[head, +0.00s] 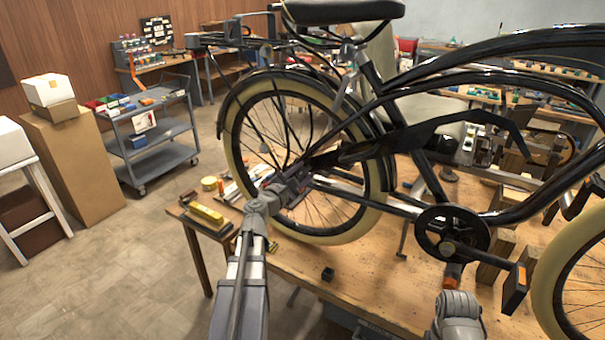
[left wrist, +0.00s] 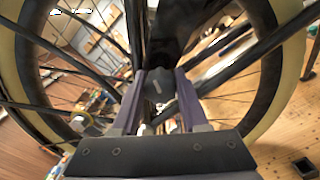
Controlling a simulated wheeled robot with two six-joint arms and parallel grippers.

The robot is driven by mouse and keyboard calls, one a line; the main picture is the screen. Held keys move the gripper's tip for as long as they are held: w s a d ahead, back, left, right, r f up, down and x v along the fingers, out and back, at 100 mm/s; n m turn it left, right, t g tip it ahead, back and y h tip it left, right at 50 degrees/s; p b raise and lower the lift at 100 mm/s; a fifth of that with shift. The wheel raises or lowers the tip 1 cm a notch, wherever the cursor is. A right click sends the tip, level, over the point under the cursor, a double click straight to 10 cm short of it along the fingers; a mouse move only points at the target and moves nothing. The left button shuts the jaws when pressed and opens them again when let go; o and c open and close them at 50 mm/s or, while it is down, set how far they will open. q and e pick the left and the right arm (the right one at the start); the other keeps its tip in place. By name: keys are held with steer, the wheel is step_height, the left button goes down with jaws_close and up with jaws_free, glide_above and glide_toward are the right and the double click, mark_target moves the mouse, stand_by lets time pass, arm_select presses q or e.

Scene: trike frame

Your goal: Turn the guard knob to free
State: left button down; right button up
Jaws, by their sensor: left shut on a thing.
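My left gripper (head: 301,180) reaches in beside the wheel at the hub. In the left wrist view its two fingers (left wrist: 160,106) are closed on a small dark grey piece (left wrist: 157,84), which appears to be the guard knob, just below the black guard (left wrist: 178,28). The knob's marking and turn angle cannot be read.
The table (head: 300,257) has a small black block (head: 328,274) near its front edge and a yellow tool (head: 207,216) at its left corner. The front wheel (head: 580,275) and pedal (head: 515,288) stand at right. A grey cart (head: 155,152) stands behind on open floor.

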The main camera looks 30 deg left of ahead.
arm_select(q)
steer(key=m, duration=0.7)
steer(key=shift+d+f, duration=0.1)
steer(key=m, duration=0.6)
steer(key=shift+m, duration=0.3)
steer(key=shift+f, duration=0.1)
steer(key=shift+c, duration=2.2)
jaws_free()
steer(key=s, duration=0.8)
steer(key=shift+w, duration=0.1)
